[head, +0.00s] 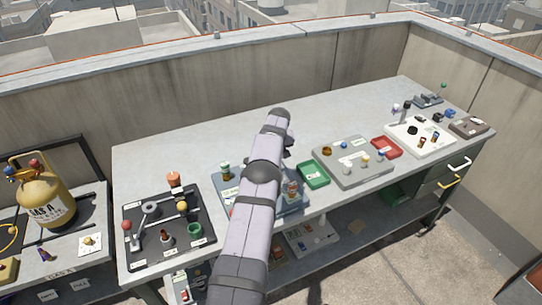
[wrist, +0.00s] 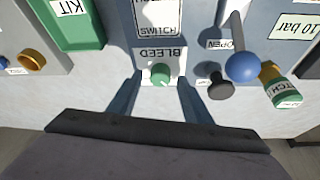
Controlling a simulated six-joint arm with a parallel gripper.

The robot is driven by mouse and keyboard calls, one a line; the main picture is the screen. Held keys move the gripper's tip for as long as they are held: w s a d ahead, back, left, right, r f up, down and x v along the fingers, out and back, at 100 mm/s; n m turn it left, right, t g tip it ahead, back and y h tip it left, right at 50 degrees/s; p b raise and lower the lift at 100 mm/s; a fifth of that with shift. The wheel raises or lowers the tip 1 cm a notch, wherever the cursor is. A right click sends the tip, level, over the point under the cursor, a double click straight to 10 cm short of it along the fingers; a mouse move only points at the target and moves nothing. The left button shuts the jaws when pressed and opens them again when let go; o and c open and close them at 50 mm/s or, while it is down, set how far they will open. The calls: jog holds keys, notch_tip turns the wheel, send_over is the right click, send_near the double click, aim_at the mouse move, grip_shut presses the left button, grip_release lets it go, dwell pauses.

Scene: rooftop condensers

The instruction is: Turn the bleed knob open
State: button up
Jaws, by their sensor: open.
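The green bleed knob (wrist: 160,74) sits on a white plate below an upside-down BLEED label (wrist: 160,54) in the wrist view. My gripper (wrist: 160,82) is open, with one blue-grey finger on each side of the knob. Small gaps show between fingers and knob, and nothing is held. Whether the fingertips reach the knob's height is hard to tell. A white mark shows on the knob. In the head view, my arm covers the knob and much of the blue-grey board (head: 226,181); the fingers cannot be made out there.
Right of the knob in the wrist view are a black knob (wrist: 220,88), a blue ball handle (wrist: 242,68) and a green-capped brass fitting (wrist: 282,88). A green KIT tray (wrist: 98,35) lies left. In the head view, a dark board (head: 135,195) stands left; the table's back is clear.

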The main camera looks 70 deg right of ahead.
jog(key=shift+w+d+f, duration=0.1)
jog(key=shift+f, duration=0.2)
jog(key=c, duration=1.1)
jog(key=shift+o, duration=0.2)
jog(key=shift+m, duration=0.3)
jog(key=m+g+b, duration=0.1)
jog(key=m+b, duration=0.1)
jog(key=m, duration=0.1)
jog(key=shift+w+h, duration=0.2)
jog(key=shift+h, duration=0.2)
jog(key=shift+w+m+g+b, duration=0.15)
jog(key=shift+m+g, duration=0.25)
jog(key=shift+m, duration=0.55)
jog(key=shift+s+m+g+b, duration=0.15)
jog(key=shift+m+g, duration=0.25)
jog(key=shift+m, duration=0.55)
jog(key=shift+w, duration=0.1)
